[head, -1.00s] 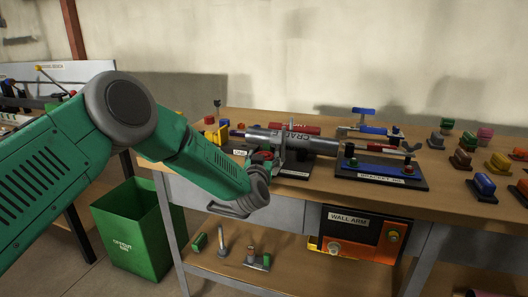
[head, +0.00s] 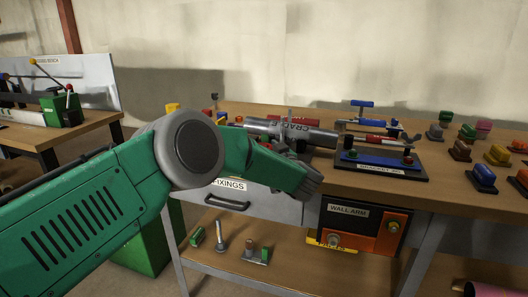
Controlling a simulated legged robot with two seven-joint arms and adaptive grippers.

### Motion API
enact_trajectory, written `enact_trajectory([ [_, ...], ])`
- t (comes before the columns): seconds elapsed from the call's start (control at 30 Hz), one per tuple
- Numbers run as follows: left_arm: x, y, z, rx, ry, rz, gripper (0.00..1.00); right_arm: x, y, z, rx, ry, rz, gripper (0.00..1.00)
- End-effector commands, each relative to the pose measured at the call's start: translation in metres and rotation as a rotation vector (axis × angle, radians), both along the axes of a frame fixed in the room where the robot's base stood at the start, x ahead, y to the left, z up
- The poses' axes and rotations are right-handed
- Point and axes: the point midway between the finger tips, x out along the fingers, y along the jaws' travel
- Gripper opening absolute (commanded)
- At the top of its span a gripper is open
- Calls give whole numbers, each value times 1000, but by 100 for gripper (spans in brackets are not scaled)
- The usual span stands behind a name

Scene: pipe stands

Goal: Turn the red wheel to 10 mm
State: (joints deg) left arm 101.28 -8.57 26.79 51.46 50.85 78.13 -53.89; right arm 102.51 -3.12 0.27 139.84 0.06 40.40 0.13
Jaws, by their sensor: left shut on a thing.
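My left arm comes in from the left, its forearm ending in front of the grey pipe cradle (head: 312,135) on the bench. My left gripper (head: 284,150) is small and partly hidden behind my own wrist, at the near side of the cradle. It is shut on the red wheel (head: 266,146), of which only a small red part shows. The wheel's scale or reading cannot be made out. My right gripper is not in view.
The blue bracket jig (head: 380,160) stands right of the cradle, with several coloured blocks further right. Below the bench top are a drawer marked FIXINGS (head: 250,200) and the wall arm panel (head: 365,228). A green bin (head: 140,255) stands on the floor, partly behind my arm.

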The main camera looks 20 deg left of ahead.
Motion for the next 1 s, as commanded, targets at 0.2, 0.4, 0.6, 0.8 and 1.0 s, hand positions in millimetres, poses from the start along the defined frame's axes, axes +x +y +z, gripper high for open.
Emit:
enact_trajectory([
  [0.2,1,0,4,2,-5,5,27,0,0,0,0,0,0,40],
  [0.4,2,0,4,3,-6,3,27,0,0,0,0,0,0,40],
  [0.6,1,-1,3,2,-4,3,76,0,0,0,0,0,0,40],
  [0.8,1,-1,1,1,-1,3,76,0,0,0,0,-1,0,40],
  [1.0,1,-1,1,1,1,-4,76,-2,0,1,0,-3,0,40],
])
